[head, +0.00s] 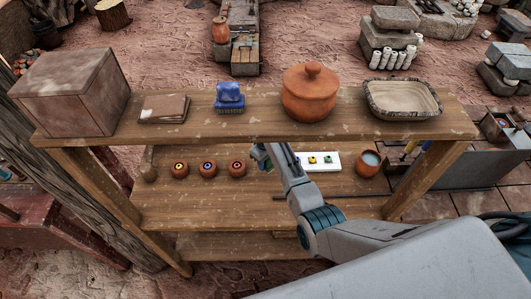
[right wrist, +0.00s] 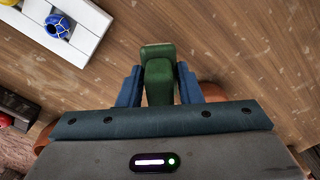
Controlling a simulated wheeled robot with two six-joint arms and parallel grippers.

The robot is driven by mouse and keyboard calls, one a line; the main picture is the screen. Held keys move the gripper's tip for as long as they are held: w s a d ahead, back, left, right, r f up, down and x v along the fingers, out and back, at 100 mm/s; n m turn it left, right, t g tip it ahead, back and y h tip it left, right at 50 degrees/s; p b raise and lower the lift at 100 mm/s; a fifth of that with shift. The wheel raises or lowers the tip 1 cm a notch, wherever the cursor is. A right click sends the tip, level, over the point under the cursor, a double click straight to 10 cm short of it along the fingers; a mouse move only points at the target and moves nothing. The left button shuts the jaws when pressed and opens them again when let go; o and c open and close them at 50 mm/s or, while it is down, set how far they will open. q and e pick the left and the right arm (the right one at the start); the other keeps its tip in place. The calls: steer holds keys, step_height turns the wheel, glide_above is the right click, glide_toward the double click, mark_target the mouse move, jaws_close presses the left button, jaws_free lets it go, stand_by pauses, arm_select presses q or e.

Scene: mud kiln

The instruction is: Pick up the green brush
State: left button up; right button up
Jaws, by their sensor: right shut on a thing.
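The green brush (right wrist: 158,80) shows in the right wrist view as a dark green block between the two blue fingers. My right gripper (right wrist: 158,86) is shut on it, with a finger touching each side. In the head view my right gripper (head: 266,156) reaches over the lower shelf, between the small clay pots and the white tray. There the brush is mostly hidden by the gripper, and I cannot tell whether it touches the shelf. My left gripper is in neither view.
On the lower shelf (head: 180,212) are several small clay pots (head: 208,169), a white tray (head: 325,167) and a clay cup (head: 368,162). The upper shelf (head: 262,129) holds a box (head: 70,92), a blue item (head: 229,97), a lidded pot (head: 310,98) and a basin (head: 403,98).

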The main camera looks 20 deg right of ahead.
steer(key=s+a, duration=0.1)
steer(key=s, duration=0.3)
steer(key=s+a+r, duration=0.1)
steer(key=s, duration=0.4)
steer(key=s+a+b, duration=0.1)
steer(key=s, duration=0.3)
steer(key=shift+s+r, duration=0.25)
